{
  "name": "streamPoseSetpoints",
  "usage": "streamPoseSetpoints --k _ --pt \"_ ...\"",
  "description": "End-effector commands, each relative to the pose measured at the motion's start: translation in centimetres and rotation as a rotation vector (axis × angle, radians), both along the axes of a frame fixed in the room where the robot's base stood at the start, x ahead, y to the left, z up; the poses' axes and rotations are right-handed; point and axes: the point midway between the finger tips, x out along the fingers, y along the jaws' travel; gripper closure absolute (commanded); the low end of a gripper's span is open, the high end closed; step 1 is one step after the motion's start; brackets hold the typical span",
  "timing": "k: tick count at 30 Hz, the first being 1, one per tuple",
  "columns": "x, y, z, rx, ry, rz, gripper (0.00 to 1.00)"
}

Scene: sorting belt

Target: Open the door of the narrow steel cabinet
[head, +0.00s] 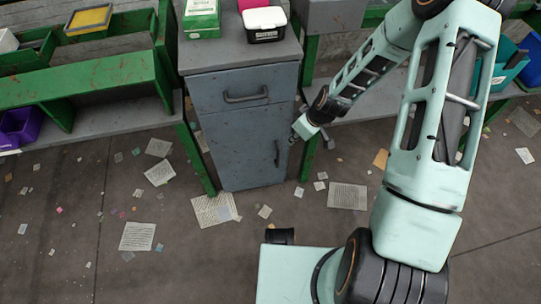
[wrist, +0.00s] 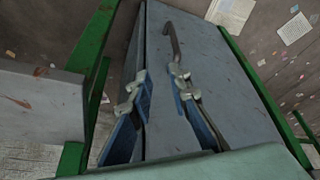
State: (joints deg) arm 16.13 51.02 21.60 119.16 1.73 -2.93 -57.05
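The narrow steel cabinet (head: 240,150) is blue-grey, with a drawer above and a door below. Its door (head: 235,155) looks shut. The dark upright door handle (head: 277,153) is near the door's right edge. In the wrist view the handle (wrist: 173,42) lies just beyond my fingertips, its near end by the right finger. My gripper (head: 292,138) is at the cabinet's right front edge, close to the handle. In the wrist view my gripper (wrist: 157,76) is open, its two fingers apart with nothing between them. I cannot tell whether the right finger touches the handle.
The drawer has its own handle (head: 246,97). A green box (head: 201,20) and a black-and-white container (head: 265,24) stand on the cabinet. Green-framed benches (head: 85,85) flank it. Papers, such as one sheet (head: 138,236), litter the floor.

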Motion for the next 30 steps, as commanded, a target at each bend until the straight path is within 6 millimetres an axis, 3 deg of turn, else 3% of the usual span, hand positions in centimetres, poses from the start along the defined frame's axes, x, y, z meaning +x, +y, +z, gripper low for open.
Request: streamPoseSetpoints --k 1,3,11,24,30 --pt "-0.9 0.9 -2.6 0.018 0.017 -0.009 0.83" --pt "-1.6 1.6 -3.9 0.030 0.025 -0.012 0.83" --pt "-1.7 2.7 -6.3 0.039 0.030 -0.015 0.83" --pt "0.2 4.8 -13.5 0.037 0.030 -0.013 0.83" --pt "0.6 5.3 -14.6 0.036 0.029 -0.013 0.83"
